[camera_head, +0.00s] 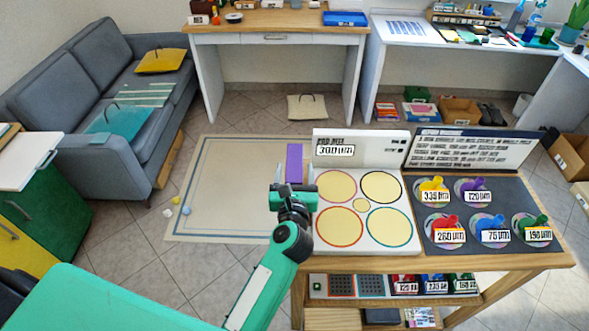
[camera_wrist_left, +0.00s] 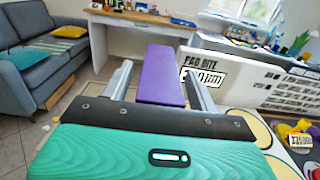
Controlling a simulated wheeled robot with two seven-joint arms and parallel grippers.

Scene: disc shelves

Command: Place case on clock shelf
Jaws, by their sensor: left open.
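A flat purple case (camera_head: 294,162) stands at the left edge of the wooden table, beside the white board with ringed circles. In the left wrist view the purple case (camera_wrist_left: 162,76) shows between my two fingers. My left gripper (camera_head: 294,173) is open around the near part of the case; I cannot tell whether either finger touches it. In the left wrist view the left gripper (camera_wrist_left: 160,85) has a clear gap between its fingers. I cannot tell which surface is the clock shelf. My right gripper is not in view.
The white board (camera_head: 325,216) and a dark board (camera_head: 470,253) with labelled discs and coloured knobs cover the tabletop. An upright white panel (camera_head: 385,150) stands behind. A lower shelf (camera_head: 395,299) holds small labelled cases. A sofa (camera_head: 70,95) is left; the rug (camera_head: 215,200) is mostly clear.

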